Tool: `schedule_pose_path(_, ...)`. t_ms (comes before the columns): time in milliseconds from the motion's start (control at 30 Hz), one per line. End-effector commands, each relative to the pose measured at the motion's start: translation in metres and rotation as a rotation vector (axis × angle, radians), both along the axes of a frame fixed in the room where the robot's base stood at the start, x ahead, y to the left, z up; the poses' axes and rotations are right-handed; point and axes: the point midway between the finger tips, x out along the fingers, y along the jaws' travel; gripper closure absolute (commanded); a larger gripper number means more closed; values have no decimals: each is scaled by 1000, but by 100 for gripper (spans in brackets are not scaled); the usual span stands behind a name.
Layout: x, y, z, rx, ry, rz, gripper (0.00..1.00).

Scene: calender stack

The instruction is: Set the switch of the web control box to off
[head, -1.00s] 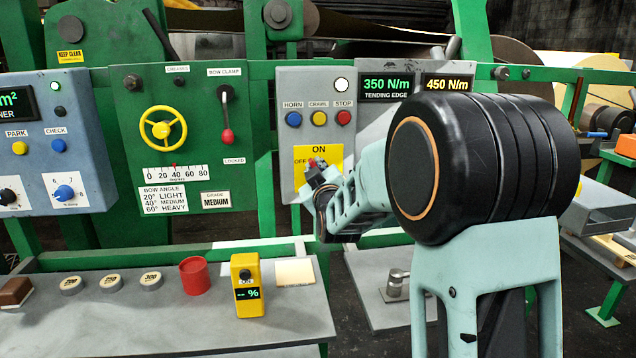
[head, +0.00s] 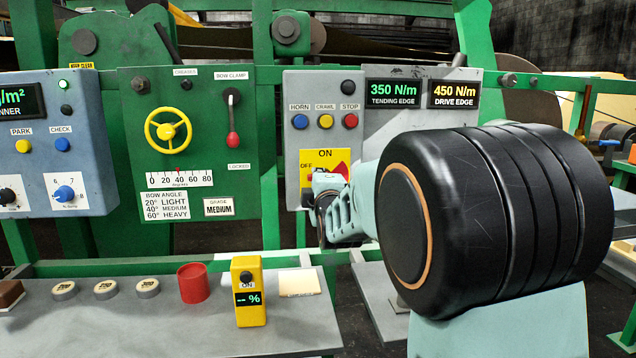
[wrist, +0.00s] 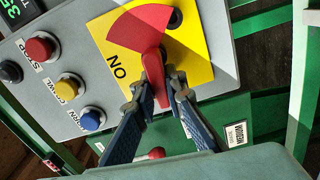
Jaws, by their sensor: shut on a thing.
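The web control box (head: 296,95) is a grey panel with horn, crawl and stop buttons and a yellow switch plate (head: 325,155). The plate reads ON at the top and OFF at the left. In the wrist view, the red switch handle (wrist: 154,65) points down the picture, at a right angle to the side with the ON label, which matches the OFF side in the head view. My gripper (wrist: 162,84) is shut on this handle, one finger on each side. In the head view my gripper (head: 321,180) covers much of the plate's lower part. The round lamp (head: 348,87) above STOP is dark.
The horn (head: 300,122), crawl (head: 325,122) and stop (head: 350,121) buttons sit just above the plate. A green panel with a yellow handwheel (head: 168,131) is to the left. A grey bench (head: 200,335) with a yellow meter (head: 249,310) stands below.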

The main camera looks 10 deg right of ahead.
Motion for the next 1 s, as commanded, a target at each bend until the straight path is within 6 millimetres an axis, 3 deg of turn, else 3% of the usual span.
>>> schedule_pose_path(300, 0, 0, -4, -100, 3, 0, 100)
schedule_pose_path(800, 0, -1, -4, -114, 3, -1, 100)
schedule_pose_path(833, 0, -1, -4, -114, 3, -1, 86)
schedule_pose_path(1000, 0, -1, -4, -113, 2, -1, 71)
